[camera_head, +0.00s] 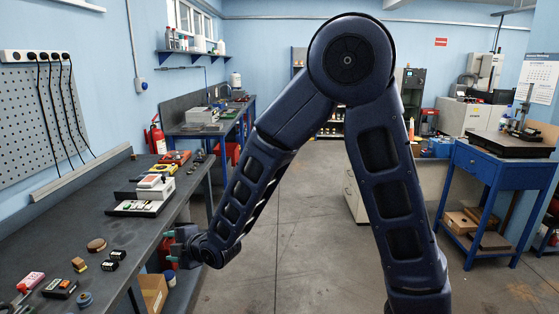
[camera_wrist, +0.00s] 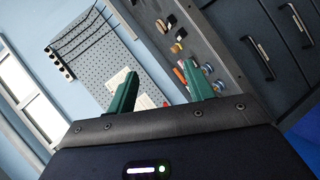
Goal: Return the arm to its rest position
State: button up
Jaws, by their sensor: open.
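My arm rises at the right of centre in the head view, bends at a high elbow and comes down to the left. My gripper (camera_head: 172,248) is at the right edge of the dark workbench (camera_head: 135,175), near the bench's front side. In the wrist view my gripper (camera_wrist: 158,98) shows two green fingers set well apart, with nothing between them. It is open and empty.
On the bench stand a white and grey instrument (camera_head: 155,187), small black blocks (camera_head: 113,258) and a brown disc (camera_head: 96,245). A cardboard box (camera_head: 153,292) sits below the bench. A blue table (camera_head: 490,170) stands at right. The middle floor is clear.

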jog(key=w+d+r+m+t+h, duration=0.1)
jog(key=w+d+r+m+h, duration=0.35)
jog(key=w+d, duration=0.8)
jog(key=w+d+r+m+h, duration=0.1)
jog(key=d+r+m, duration=0.35)
jog(key=d, duration=0.55)
jog(key=w+d+r+m+h, duration=0.25)
jog(key=d+m, duration=0.25)
jog(key=d, duration=0.6)
jog(key=s+d+r+m+h, duration=0.1)
jog(key=s+d+r+m, duration=0.15)
jog(key=d, duration=0.45)
jog(key=s+d+r+m+h, duration=0.1)
jog(key=s+d+m, duration=0.2)
jog(key=d, duration=0.5)
jog(key=s+d+r+m+g+h, duration=0.1)
jog(key=s+d+m+g+h, duration=0.1)
jog(key=s+d+m, duration=0.5)
jog(key=s+d, duration=0.4)
jog(key=shift+s+d+r+g, duration=0.15)
jog(key=shift+s+d+g, duration=0.05)
jog(key=shift+d+g, duration=0.1)
jog(key=shift+c, duration=0.2)
